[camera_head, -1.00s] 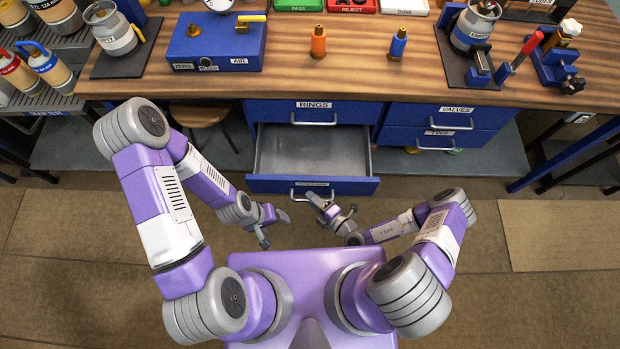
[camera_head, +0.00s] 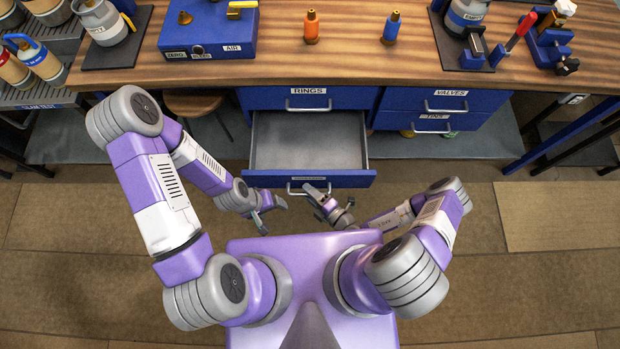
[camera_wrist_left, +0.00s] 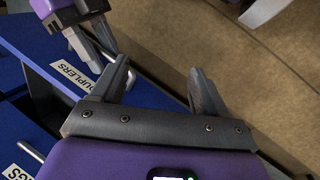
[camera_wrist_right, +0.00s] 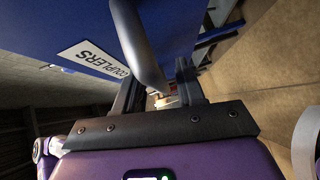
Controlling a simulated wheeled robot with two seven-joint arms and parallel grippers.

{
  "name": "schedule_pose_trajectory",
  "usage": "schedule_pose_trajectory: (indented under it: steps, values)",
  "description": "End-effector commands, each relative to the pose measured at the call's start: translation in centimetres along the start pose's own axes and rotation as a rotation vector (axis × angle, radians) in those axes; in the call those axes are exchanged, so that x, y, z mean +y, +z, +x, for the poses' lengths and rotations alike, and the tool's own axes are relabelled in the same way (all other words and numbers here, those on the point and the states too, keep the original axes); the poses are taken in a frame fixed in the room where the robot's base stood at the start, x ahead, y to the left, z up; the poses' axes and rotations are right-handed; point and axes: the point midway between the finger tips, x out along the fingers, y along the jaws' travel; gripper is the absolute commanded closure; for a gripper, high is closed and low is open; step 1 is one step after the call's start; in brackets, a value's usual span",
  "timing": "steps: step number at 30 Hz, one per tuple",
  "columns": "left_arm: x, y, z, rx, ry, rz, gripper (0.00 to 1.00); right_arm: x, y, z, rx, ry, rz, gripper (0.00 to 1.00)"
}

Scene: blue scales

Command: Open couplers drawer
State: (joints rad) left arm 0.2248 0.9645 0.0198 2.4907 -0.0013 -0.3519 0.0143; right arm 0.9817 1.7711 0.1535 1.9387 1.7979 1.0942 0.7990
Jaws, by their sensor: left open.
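The couplers drawer (camera_head: 358,179) is the low blue drawer under the rings drawer. It stands pulled out, and its empty grey inside shows. Its label (camera_wrist_right: 93,57) reads COUPLERS in the right wrist view; the label also shows in the left wrist view (camera_wrist_left: 76,75). My right gripper (camera_head: 318,193) is at the drawer front. In the right wrist view its fingers are around the bar handle (camera_wrist_right: 141,50) and appear shut on it; the far end of the grip is partly hidden. My left gripper (camera_head: 272,212) is open and empty, just left of the handle, in front of the drawer.
The rings drawer (camera_head: 345,97), valves drawer (camera_head: 475,101) and tins drawer (camera_head: 385,121) are closed. The wooden bench top (camera_head: 350,65) carries a blue air box (camera_head: 209,30) and bottles. A stool (camera_head: 193,103) stands left under the bench. The floor around me is clear.

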Motion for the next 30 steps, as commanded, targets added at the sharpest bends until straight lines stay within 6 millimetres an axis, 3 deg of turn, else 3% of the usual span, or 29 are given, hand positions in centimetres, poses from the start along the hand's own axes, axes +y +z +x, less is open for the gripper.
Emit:
schedule_pose_trajectory:
  steps: [5, 12, 18, 30]
  values:
    - [0.1, 0.0, -0.1, 0.0, 0.0, 0.0, 0.26, 0.0, 0.0, -1.0, -0.001, -0.002, 0.0, 0.61]
    - [0.2, 0.0, -0.5, 0.0, 0.0, 0.0, 0.26, 0.0, 0.1, -5.0, -0.002, -0.002, 0.0, 0.61]
    - [0.2, 0.0, -0.7, 0.0, 0.0, 0.0, 0.26, 0.0, 0.0, -7.2, -0.001, -0.001, 0.001, 0.61]
    - [0.2, 0.0, -0.7, 0.0, 0.0, 0.0, 0.26, 0.0, 0.0, -7.6, 0.0, 0.0, 0.0, 0.61]
